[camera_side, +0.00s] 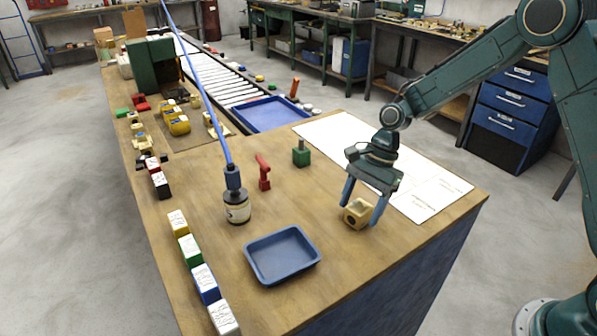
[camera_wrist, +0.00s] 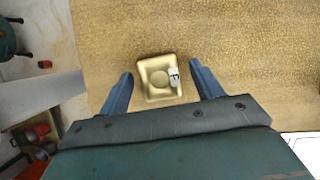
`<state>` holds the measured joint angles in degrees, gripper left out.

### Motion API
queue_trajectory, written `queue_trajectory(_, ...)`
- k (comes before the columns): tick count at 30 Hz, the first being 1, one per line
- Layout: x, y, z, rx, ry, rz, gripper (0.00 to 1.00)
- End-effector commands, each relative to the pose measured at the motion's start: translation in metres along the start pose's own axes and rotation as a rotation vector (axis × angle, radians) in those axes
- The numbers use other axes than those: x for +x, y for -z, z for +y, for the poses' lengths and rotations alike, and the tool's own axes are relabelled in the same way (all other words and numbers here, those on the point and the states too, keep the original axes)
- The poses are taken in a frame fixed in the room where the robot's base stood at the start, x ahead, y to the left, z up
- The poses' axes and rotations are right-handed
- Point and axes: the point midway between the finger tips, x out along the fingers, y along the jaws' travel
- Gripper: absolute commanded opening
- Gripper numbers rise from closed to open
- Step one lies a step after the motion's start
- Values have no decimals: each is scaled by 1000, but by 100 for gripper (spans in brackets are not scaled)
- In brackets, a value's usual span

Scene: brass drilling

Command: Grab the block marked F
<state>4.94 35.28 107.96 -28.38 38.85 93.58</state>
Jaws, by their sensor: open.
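A small brass-coloured block (camera_side: 357,213) sits on the wooden bench near its right front edge. In the wrist view the gripper (camera_wrist: 161,80) shows one finger to the left of the block and one to the right, with a gap on each side.
A blue tray (camera_side: 282,256) lies left of the block. White sheets (camera_side: 420,190) lie behind my gripper. Coloured labelled blocks (camera_side: 205,283) line the left edge.

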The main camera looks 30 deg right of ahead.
Motion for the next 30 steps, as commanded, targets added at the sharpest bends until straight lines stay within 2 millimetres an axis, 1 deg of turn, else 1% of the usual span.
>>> queue_trajectory(1,5,0,0,0,-3,1,65)
queue_trajectory(4,10,0,0,0,-1,2,65)
queue_trajectory(19,10,0,0,0,0,2,65)
queue_trajectory(20,10,0,0,0,0,2,62)
queue_trajectory(21,10,0,0,0,0,2,54)
queue_trajectory(23,10,0,0,0,0,2,42)
queue_trajectory(27,10,0,0,0,0,2,14)
queue_trajectory(29,10,0,0,0,0,2,3)
queue_trajectory(30,9,0,0,-2,2,2,0)
